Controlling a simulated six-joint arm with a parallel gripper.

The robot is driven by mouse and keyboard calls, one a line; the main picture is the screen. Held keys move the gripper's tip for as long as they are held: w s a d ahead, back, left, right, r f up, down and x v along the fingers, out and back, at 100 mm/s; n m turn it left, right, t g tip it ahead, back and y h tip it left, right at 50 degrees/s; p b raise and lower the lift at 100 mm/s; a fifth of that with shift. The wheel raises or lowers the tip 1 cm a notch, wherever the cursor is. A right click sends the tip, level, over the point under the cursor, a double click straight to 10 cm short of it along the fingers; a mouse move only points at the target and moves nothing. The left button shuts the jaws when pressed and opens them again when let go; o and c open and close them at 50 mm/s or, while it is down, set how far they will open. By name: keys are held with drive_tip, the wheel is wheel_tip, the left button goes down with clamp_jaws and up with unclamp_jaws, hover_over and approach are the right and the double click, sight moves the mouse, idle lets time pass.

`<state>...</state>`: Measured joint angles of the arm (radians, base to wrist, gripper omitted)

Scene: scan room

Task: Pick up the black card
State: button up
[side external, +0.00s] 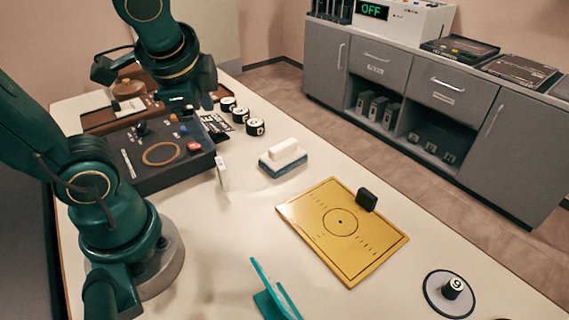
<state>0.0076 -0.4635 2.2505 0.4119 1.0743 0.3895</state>
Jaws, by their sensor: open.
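A small black card (215,124) with white markings appears to lie flat at the far part of the table, just behind the dark control box and left of the black-and-white cylinders. My gripper (207,102) points down above and close to the card. It is open, with nothing seen between its fingers. The arm and gripper hide part of the area behind the card, and the gap between fingertips and card is too small to judge.
The dark control box (140,173) with knobs stands close in front. Several black-and-white cylinders (241,116) stand to the right. A white-and-blue eraser-like block (283,160), a yellow plate (330,240) with a black block (367,199), and a teal stand (270,299) are farther right.

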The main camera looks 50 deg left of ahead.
sight(215, 123)
drive_tip(key=w+a+f+m+g+y, duration=0.35)
drive_tip(key=w+a+m+y, duration=0.45)
drive_tip(key=a, duration=0.3)
drive_tip(key=f+m, duration=0.1)
drive_tip(key=f, duration=0.1)
drive_tip(key=w+a+f+m+y, duration=0.1)
drive_tip(key=f+m, duration=0.1)
drive_tip(key=f, duration=0.1)
drive_tip(key=w+a+f+m+g, duration=0.1)
drive_tip(key=f+m, duration=0.1)
drive_tip(key=f, duration=0.1)
drive_tip(key=shift+w, duration=0.25)
drive_tip(key=shift+s+a+f, duration=0.1)
drive_tip(key=shift+a+f, duration=0.1)
drive_tip(key=shift+f, duration=0.05)
drive_tip(key=x, duration=1.1)
drive_tip(key=shift+a, duration=0.3)
drive_tip(key=c, duration=1.1)
